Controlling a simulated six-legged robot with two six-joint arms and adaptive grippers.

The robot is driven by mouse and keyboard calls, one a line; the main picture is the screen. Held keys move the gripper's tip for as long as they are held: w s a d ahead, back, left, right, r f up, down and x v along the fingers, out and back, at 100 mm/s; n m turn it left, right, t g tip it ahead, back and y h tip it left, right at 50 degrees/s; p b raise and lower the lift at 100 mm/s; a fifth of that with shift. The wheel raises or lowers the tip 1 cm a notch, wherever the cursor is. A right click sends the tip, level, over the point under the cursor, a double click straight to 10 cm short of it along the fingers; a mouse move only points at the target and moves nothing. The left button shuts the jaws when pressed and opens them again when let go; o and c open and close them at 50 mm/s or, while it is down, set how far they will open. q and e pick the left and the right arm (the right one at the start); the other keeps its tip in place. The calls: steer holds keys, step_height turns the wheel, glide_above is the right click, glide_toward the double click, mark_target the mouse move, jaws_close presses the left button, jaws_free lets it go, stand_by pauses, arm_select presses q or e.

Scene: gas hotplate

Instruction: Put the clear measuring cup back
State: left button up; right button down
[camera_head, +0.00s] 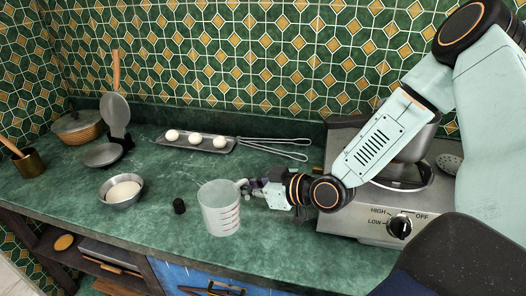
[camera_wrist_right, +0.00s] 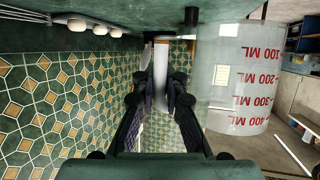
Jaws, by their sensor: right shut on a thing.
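The clear measuring cup (camera_head: 220,208) with red markings is upright at the front middle of the green counter. I cannot tell whether its base touches the counter. My right gripper (camera_head: 252,189) comes from the right and is shut on the cup's handle. In the right wrist view, which is upside down, the handle lies between the fingers (camera_wrist_right: 160,98), and the cup body (camera_wrist_right: 237,75) with its ML scale is beside them. The fingers partly hide the handle. My left gripper is not in view.
A metal bowl (camera_head: 121,190) of white contents and a small black cylinder (camera_head: 179,206) are left of the cup. A tray with several eggs (camera_head: 194,142) and a whisk (camera_head: 285,148) lie behind. The hotplate (camera_head: 355,222) with a pot stands right. Counter in front is clear.

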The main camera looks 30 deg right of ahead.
steer(key=w+d+r+m+t+h+p, duration=0.1)
steer(key=w+d+r+m+h+p, duration=0.15)
steer(key=d, duration=0.25)
steer(key=shift+m+h, duration=0.35)
steer(key=shift+h, duration=0.2)
steer(key=f+b, duration=0.6)
steer(key=shift+w+d+f, duration=0.15)
steer(key=shift+w+d, duration=0.05)
steer(key=shift+d, duration=0.1)
steer(key=shift+d+f+b, duration=0.15)
steer(key=shift+f+b, duration=0.45)
steer(key=shift+b, duration=0.2)
steer(key=shift+a+r, duration=0.15)
steer(key=shift+a, duration=0.1)
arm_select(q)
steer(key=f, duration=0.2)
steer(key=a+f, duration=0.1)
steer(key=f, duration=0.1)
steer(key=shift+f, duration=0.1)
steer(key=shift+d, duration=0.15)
arm_select(e)
steer(key=shift+d, duration=0.2)
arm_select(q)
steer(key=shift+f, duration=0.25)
arm_select(e)
steer(key=shift+a+f, duration=0.15)
steer(key=shift+f, duration=0.2)
